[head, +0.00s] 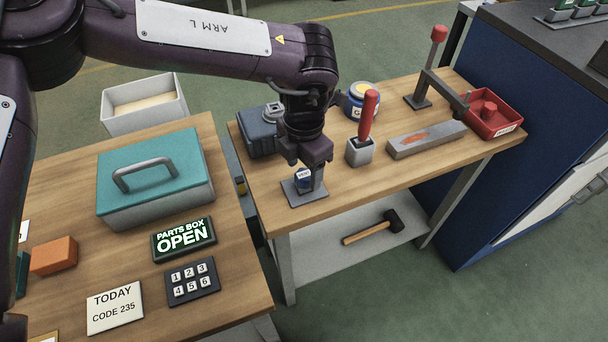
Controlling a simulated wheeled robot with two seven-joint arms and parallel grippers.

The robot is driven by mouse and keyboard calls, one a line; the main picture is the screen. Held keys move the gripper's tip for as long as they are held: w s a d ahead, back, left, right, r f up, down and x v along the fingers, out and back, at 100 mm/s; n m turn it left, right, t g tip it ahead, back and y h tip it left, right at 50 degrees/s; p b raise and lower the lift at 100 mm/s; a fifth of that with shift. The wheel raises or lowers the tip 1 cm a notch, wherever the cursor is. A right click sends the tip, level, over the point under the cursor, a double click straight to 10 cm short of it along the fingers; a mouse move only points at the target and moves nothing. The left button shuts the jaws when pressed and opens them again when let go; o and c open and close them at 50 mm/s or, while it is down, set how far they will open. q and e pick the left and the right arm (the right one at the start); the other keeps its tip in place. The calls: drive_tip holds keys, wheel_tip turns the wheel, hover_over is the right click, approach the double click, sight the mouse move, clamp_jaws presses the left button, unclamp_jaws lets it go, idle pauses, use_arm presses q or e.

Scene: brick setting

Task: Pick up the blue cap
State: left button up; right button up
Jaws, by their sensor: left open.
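The blue cap (303,180), with a small white label, sits on a grey square plate (294,198) near the front left corner of the right-hand wooden table. My left gripper (312,172) points down right over the cap. It is open, and one finger shows close beside the cap's right side. The other finger is hard to make out, and I cannot tell whether either finger touches the cap. My right gripper is not in view.
Near my left gripper stand a dark grey box (258,135), a blue jar (357,104) and a red-handled tool in a grey block (360,152). A grey bar (426,139) and a red tray (492,122) lie farther right. A teal-lidded box (150,200) stands on the left table.

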use_arm(q)
drive_tip(key=shift+f, duration=0.45)
drive_tip(key=shift+c, duration=0.2)
drive_tip(key=c, duration=1)
drive_tip(key=shift+c, duration=0.2)
drive_tip(key=shift+r, duration=0.15)
